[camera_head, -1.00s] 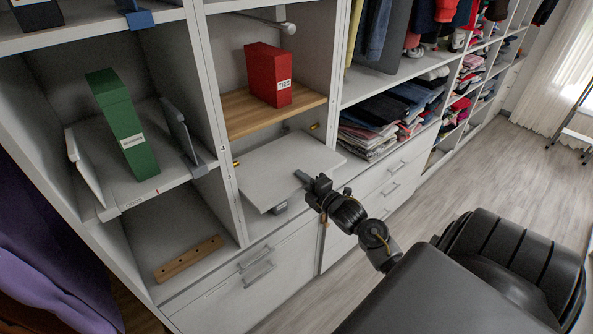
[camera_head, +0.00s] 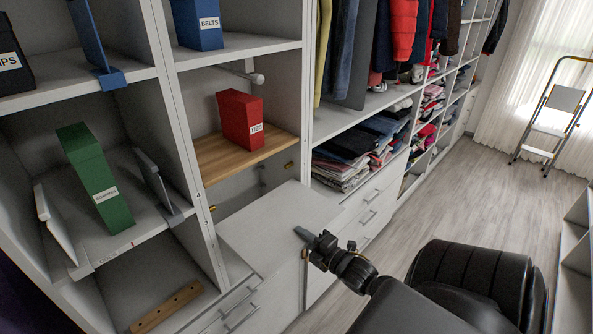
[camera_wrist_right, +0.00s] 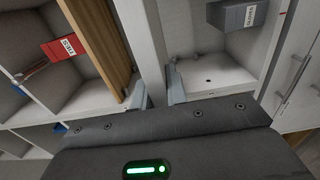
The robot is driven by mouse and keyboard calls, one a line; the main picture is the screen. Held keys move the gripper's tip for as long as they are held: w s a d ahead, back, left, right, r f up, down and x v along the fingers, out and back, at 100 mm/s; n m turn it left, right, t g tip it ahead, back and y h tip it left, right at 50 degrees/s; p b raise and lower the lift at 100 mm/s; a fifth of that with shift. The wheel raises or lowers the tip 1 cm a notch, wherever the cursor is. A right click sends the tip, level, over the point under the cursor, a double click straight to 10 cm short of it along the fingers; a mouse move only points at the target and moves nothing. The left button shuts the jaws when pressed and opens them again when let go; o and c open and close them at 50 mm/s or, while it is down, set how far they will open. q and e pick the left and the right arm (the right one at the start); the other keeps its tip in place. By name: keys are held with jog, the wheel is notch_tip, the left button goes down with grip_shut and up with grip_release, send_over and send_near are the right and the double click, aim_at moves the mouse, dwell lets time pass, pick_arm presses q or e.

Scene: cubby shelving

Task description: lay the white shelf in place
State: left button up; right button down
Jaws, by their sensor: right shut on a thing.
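The white shelf (camera_head: 275,225) is a flat pale board, roughly level, below the wooden shelf in the middle bay. Its near part sticks out of the bay front. My right gripper (camera_head: 303,236) is shut on its near edge, toward the right. In the right wrist view the shelf (camera_wrist_right: 148,40) shows nearly edge-on between the two fingers (camera_wrist_right: 159,90). Brass pegs show on the bay's left side (camera_head: 213,208) and right side (camera_head: 290,166). I cannot tell whether the shelf touches any supports; its underside is hidden. My left gripper is not in view.
A red TIES box (camera_head: 240,120) stands on the wooden shelf (camera_head: 225,158) above. Drawers (camera_head: 370,205) are at right. The floor (camera_head: 470,200) is open; a stepladder (camera_head: 555,115) stands far right.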

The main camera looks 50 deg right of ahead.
jog(key=s+p, duration=0.1)
jog(key=s, duration=0.6)
jog(key=shift+r, duration=0.15)
jog(key=shift+s+a, duration=0.1)
